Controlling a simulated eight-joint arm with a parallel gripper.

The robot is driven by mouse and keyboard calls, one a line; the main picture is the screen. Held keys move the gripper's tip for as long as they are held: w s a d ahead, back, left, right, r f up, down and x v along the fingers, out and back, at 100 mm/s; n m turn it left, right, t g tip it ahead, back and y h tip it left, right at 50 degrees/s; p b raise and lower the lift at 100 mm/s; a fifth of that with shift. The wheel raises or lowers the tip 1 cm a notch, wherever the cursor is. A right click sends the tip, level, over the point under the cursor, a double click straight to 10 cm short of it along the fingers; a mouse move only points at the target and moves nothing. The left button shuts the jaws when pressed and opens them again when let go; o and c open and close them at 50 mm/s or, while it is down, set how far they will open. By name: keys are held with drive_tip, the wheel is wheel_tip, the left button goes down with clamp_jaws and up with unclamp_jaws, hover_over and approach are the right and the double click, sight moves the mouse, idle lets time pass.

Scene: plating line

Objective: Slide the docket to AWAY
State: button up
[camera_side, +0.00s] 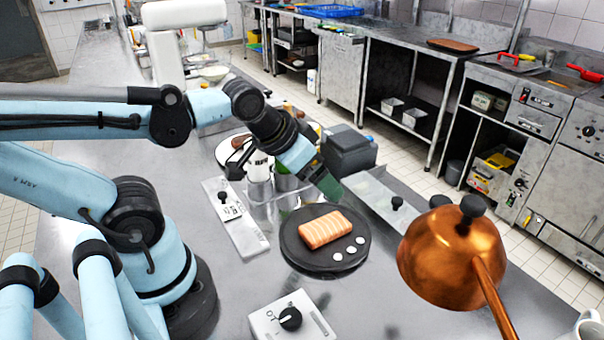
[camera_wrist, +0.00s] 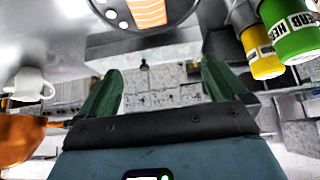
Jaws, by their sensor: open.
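My gripper (camera_side: 328,186) is open and empty, with green fingers, above the far edge of the dark plate. In the wrist view its two fingers (camera_wrist: 162,75) stand wide apart. A long metal rail (camera_side: 372,192) with an upright black knob (camera_side: 397,203) lies right of the plate. A black knob (camera_wrist: 143,65) shows between the fingers, farther off. A pale panel (camera_side: 246,236) with another black knob (camera_side: 223,196) and small lettering lies left of the plate. I cannot tell which knobbed piece is the docket, and no AWAY mark is readable.
The dark plate (camera_side: 300,257) holds a salmon piece (camera_side: 327,230) and white dots. A copper dome (camera_side: 450,255) stands at right. A white dial box (camera_side: 291,318) is in front. Yellow (camera_wrist: 262,55) and green (camera_wrist: 290,30) bottles stand close by. A mug (camera_wrist: 30,85) shows at left.

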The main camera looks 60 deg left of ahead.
drive_tip(key=shift+r, duration=0.2)
drive_tip(key=c, duration=0.5)
drive_tip(key=r, duration=0.6)
drive_tip(key=shift+a+r, duration=0.1)
drive_tip(key=shift+a, duration=0.1)
drive_tip(key=c, duration=0.5)
drive_tip(key=shift+o, duration=0.2)
drive_tip(key=n+g, duration=0.7)
drive_tip(key=n, duration=0.2)
hover_over(222, 193)
wheel_tip(222, 193, down, 4)
drive_tip(key=shift+f, duration=6.65)
